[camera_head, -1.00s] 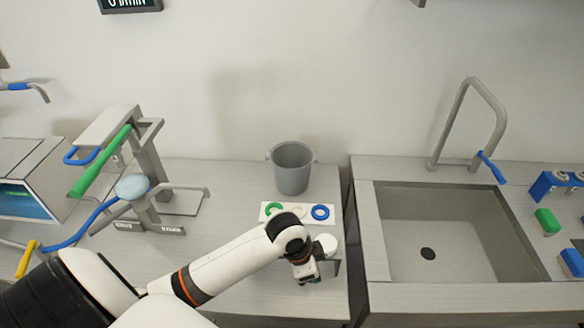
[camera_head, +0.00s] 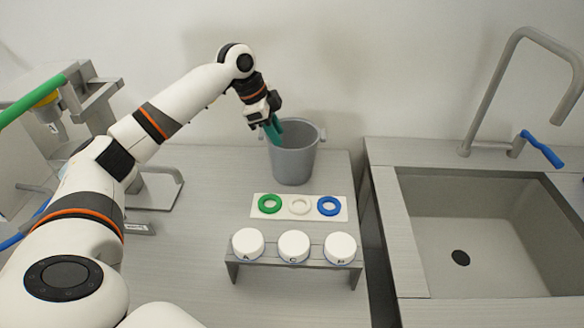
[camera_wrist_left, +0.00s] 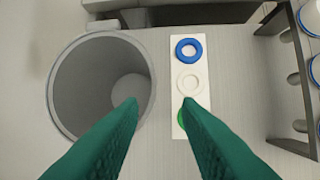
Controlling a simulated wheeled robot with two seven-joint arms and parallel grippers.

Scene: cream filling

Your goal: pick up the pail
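The grey pail (camera_head: 293,162) stands upright on the counter near the back wall, with small lugs at its rim. It also shows in the left wrist view (camera_wrist_left: 72,90), where I look down into it. My left gripper (camera_head: 272,130) is at the pail's left rim in the head view. In the left wrist view my left gripper (camera_wrist_left: 156,104) has its two green fingers apart with nothing between them that I can see held. One finger overlaps the pail's mouth and the other overlaps the ring strip. I cannot tell whether they touch the rim. My right gripper is not in view.
A white strip (camera_head: 284,214) with green, white and blue rings lies in front of the pail. A grey rack (camera_head: 252,267) with three white-lidded jars stands nearer. A sink (camera_head: 420,215) is at right, and a machine with a green lever (camera_head: 35,98) at left.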

